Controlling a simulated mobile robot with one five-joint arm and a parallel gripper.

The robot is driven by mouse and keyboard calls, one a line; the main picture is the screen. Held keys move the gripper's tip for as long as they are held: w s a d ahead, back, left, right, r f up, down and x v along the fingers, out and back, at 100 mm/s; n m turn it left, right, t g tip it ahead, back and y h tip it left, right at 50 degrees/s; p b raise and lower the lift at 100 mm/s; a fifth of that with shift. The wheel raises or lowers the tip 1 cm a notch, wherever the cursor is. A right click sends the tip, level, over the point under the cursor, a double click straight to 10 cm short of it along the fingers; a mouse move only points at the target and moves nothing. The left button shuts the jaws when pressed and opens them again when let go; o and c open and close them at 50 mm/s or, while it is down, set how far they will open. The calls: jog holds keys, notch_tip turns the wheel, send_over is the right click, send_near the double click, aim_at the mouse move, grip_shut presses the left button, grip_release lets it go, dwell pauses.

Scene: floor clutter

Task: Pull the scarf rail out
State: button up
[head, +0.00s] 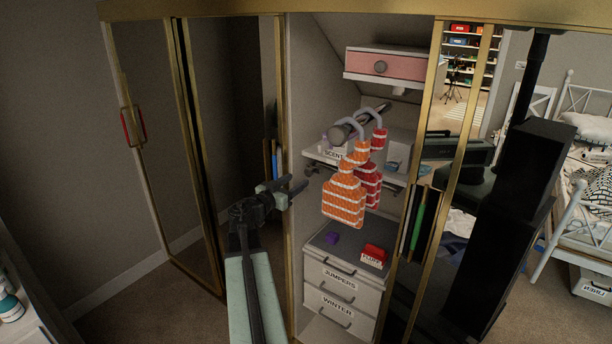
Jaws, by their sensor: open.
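A thick grey rail (360,122) points forward inside the open wardrobe. Hangers with orange (344,196) and red (369,186) brick-patterned garments hang from it. Narrow dark and green strips (417,220) stand upright at the wardrobe's right side; I cannot tell whether they are scarves or which rail is the scarf rail. A thinner dark bar (377,180) runs below the shelf, partly hidden by the garments. My gripper (285,189) is open and empty at the wardrobe's left front edge, left of the garments and apart from them.
A pink-fronted drawer (379,66) is above the rail. Drawers labelled JUMPERS (340,283) and WINTER (337,308) are below, with a purple item (332,238) and a red block (374,254) on top.

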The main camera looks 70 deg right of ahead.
aim_at(309, 173)
jog(key=x, duration=0.6)
jog(key=shift+d, duration=0.25)
grip_shut()
jog(key=shift+s+f, duration=0.1)
jog(key=shift+s, duration=0.05)
dwell(0.8)
